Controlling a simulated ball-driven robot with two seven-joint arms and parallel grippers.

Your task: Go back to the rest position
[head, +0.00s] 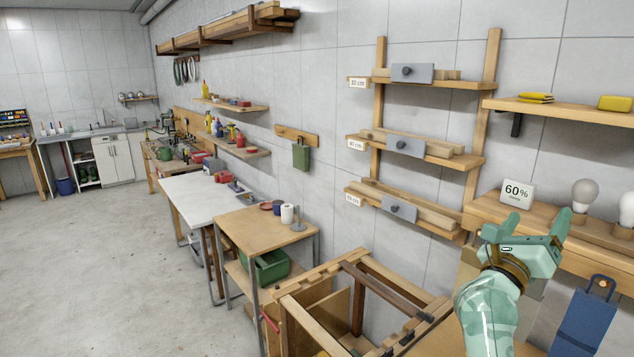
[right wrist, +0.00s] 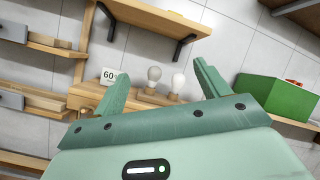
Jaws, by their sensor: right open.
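My right gripper (head: 524,232) is raised at the lower right of the head view, in front of a wooden wall shelf. Its two fingers stand apart with nothing between them. In the right wrist view the open fingers (right wrist: 160,88) frame part of the shelf, with two light bulbs (right wrist: 163,78) behind the gap. My left gripper is not in the head view. No coiled hose is clearly held by the right gripper.
A wooden shelf (head: 480,207) carries a "60%" sign (head: 516,194) and bulbs close to my right gripper. A wooden frame bench (head: 300,312) stands below. A green box (right wrist: 278,97) shows in the wrist view. Floor at left is clear.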

